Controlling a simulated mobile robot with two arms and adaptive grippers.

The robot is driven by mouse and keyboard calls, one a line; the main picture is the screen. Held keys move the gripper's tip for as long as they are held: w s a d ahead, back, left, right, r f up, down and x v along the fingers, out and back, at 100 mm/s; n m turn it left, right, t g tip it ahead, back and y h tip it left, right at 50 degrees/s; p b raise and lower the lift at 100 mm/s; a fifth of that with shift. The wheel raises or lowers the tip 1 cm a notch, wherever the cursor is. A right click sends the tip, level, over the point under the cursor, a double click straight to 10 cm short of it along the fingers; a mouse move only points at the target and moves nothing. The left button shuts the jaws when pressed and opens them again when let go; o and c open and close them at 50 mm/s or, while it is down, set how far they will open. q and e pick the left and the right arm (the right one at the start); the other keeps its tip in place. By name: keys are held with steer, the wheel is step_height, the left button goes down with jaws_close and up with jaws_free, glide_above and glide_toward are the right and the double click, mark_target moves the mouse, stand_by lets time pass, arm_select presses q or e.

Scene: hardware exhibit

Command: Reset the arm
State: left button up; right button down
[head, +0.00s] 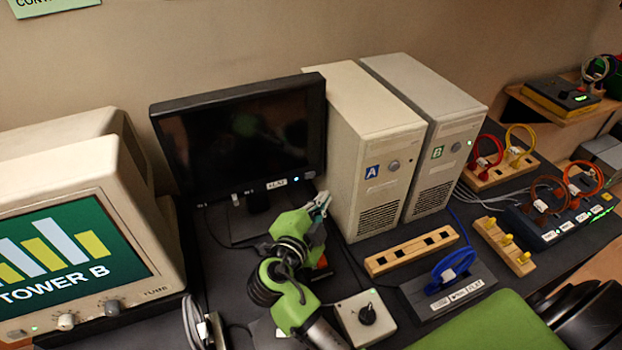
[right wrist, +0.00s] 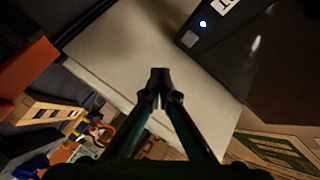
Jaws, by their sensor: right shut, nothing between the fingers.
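My right arm, green with black joints, reaches up from the bottom of the head view. Its gripper (head: 321,204) is in front of the lower right corner of the flat black monitor (head: 240,140), left of the beige tower marked A (head: 375,150). In the right wrist view the gripper (right wrist: 160,76) has its fingertips together with nothing between them. Behind them are a pale beige surface (right wrist: 125,45) and a dark monitor corner with a small light (right wrist: 225,40). I cannot tell whether the gripper touches anything. My left gripper is not in view.
A beige CRT (head: 75,240) showing "TOWER B" stands left. Tower B (head: 440,130) stands beside tower A. A slotted wooden block (head: 412,251), a blue cable coil (head: 453,268), a knob box (head: 365,318) and a green mat (head: 490,325) lie right of the arm.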

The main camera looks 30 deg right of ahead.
steer(key=shift+s, duration=0.55)
